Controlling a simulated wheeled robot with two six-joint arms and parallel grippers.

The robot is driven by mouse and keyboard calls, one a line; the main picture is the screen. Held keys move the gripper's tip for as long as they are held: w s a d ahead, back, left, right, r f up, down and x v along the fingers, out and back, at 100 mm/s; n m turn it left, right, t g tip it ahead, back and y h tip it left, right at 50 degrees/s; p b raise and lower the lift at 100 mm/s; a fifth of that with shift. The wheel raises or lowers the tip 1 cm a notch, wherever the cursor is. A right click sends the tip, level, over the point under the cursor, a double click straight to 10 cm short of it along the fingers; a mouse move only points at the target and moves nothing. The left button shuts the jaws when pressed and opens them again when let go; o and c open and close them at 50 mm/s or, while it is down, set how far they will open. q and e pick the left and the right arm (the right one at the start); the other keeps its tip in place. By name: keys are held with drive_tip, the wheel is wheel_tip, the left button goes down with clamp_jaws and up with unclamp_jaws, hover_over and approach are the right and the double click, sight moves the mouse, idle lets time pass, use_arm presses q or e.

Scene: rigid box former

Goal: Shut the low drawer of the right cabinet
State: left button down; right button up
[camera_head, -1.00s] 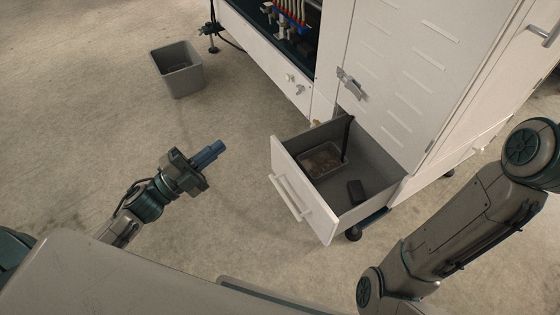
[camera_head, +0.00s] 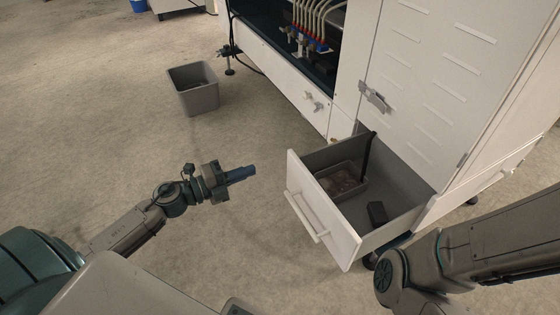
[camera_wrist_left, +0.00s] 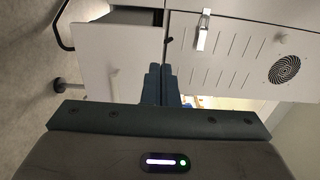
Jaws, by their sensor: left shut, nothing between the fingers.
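The low drawer (camera_head: 325,212) of the right cabinet (camera_head: 440,85) is pulled out. Its white front with a bar handle (camera_head: 308,216) faces my left gripper. Inside lie a clear tray (camera_head: 343,182) and a small dark block (camera_head: 377,213). My left gripper (camera_head: 240,174) is shut and empty, left of the drawer front and apart from it, its fingers pointing toward it. In the left wrist view the shut fingers (camera_wrist_left: 161,84) show before the white drawer front (camera_wrist_left: 105,60) and the cabinet door (camera_wrist_left: 235,55). My right arm is at the lower right; its gripper is out of frame.
A grey bin (camera_head: 194,88) stands on the floor at the upper left. A latch (camera_head: 374,97) sticks out from the cabinet door above the drawer. The floor between my left gripper and the drawer front is clear.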

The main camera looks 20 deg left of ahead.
sight(290, 155)
use_arm(q)
drive_tip(key=b+x, duration=0.2)
drive_tip(key=x, duration=0.7)
drive_tip(key=shift+w+d, duration=0.15)
drive_tip(key=shift+w, duration=0.1)
drive_tip(key=shift+w+d, duration=0.2)
drive_tip(key=shift+w+r, duration=0.1)
